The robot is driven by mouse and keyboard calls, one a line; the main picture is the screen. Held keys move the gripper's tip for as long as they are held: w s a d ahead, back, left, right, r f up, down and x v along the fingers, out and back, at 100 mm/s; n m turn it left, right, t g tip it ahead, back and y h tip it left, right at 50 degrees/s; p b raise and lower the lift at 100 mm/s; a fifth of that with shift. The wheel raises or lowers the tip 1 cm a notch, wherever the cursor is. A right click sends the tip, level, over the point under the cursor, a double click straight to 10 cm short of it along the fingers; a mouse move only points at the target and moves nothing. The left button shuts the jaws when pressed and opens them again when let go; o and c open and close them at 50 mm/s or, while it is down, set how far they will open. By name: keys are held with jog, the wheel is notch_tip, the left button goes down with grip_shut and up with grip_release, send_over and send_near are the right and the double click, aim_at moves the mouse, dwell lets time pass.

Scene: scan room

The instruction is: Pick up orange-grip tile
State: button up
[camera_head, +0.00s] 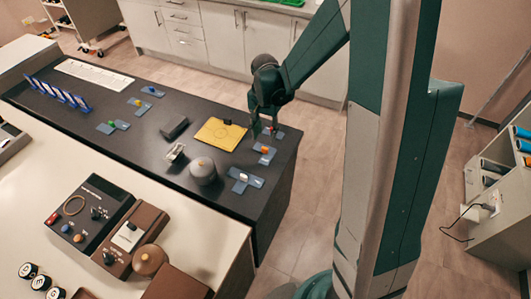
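A blue-grey tile with an orange grip (265,150) lies on the dark counter near its right end. My gripper (265,128) reaches down from above, just behind this tile in the picture. Its two fingers look spread apart, with no tile visible between them. A similar tile with a red grip (275,131) lies right by the fingertips, partly hidden by them. I cannot tell whether the fingers touch the counter or a tile.
A yellow board (218,134) lies left of my gripper. A tile with a pale grip (245,180) and a grey domed object (203,171) are nearer. More tiles (112,126) and a blue rack (57,92) stand left. The counter's right edge is close to my gripper.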

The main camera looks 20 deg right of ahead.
aim_at(265, 145)
jog(key=shift+f, duration=1.05)
jog(key=shift+f+b, duration=0.55)
jog(key=shift+f, duration=2.05)
jog(key=c, duration=1)
jog(key=shift+r, duration=0.1)
notch_tip(265, 145, up, 10)
jog(key=p, duration=0.1)
